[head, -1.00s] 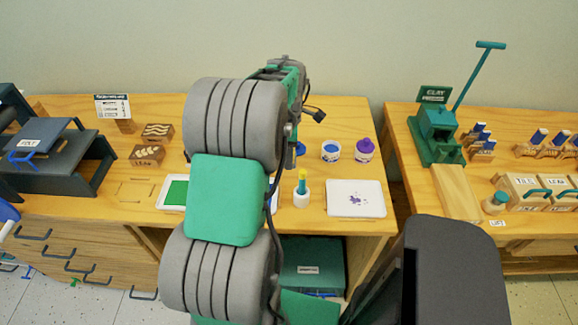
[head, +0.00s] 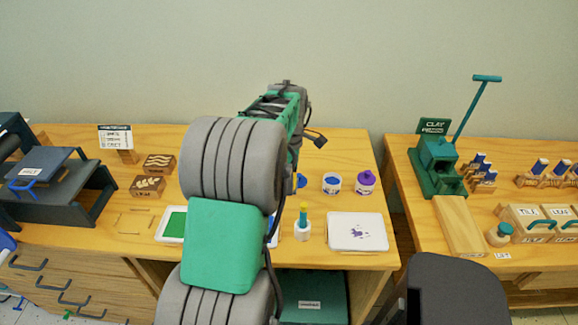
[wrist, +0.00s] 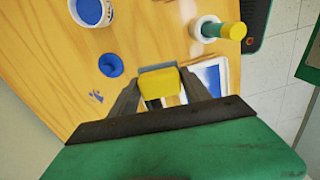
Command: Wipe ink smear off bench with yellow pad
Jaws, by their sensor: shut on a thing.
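My gripper (wrist: 160,92) is shut on the yellow pad (wrist: 163,84), which has a grey strip along its far edge. In the wrist view the ink smear (wrist: 96,96) is a small blue mark on the bare wood of the bench (wrist: 60,62). It lies to the left of the pad, apart from it. I cannot tell whether the pad touches the bench. In the head view my arm hides the gripper, the pad and the smear.
A blue disc (wrist: 111,65) and a blue ink jar (wrist: 91,11) lie near the smear.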

